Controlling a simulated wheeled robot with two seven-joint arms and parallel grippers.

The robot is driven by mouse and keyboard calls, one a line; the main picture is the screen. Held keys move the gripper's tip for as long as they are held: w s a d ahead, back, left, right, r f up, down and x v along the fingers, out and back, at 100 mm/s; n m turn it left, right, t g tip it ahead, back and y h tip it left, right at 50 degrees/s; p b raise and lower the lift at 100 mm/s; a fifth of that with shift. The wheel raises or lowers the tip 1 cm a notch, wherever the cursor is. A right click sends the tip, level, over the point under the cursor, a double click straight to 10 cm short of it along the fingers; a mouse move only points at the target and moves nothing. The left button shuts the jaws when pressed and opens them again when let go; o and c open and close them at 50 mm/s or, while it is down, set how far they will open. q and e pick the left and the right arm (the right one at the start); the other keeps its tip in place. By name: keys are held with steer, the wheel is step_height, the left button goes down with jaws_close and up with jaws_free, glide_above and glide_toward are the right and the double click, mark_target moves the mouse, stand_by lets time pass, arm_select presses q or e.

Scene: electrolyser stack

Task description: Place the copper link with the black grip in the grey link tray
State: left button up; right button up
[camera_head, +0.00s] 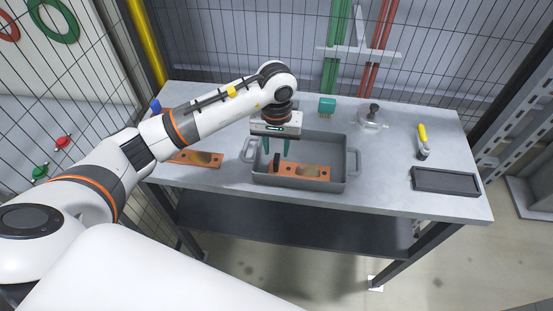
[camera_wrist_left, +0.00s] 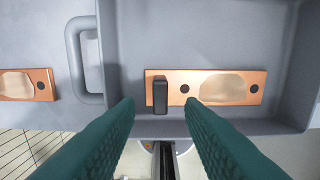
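The copper link (camera_head: 308,171) with an upright black grip (camera_head: 276,161) lies inside the grey link tray (camera_head: 348,165), near its front wall. In the left wrist view the link (camera_wrist_left: 228,88) looks flat on the tray floor, with the black grip (camera_wrist_left: 160,95) at its left end. My left gripper (camera_head: 276,148) is over the tray, its green fingers pointing down. In the left wrist view its fingers (camera_wrist_left: 160,108) are apart, with nothing held; the grip shows in the gap beyond the tips. My right gripper is not in view.
A teal brush-like block (camera_head: 327,106), a clear dish with a dark knob (camera_head: 372,118), a yellow-handled tool (camera_head: 423,138) and a dark shallow tray (camera_head: 445,181) stand behind and right.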

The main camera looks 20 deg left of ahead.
arm_select(q)
step_height(320, 180, up, 7)
steer(key=b, duration=0.1)
steer(key=shift+b, duration=0.4)
steer(key=shift+f, duration=0.1)
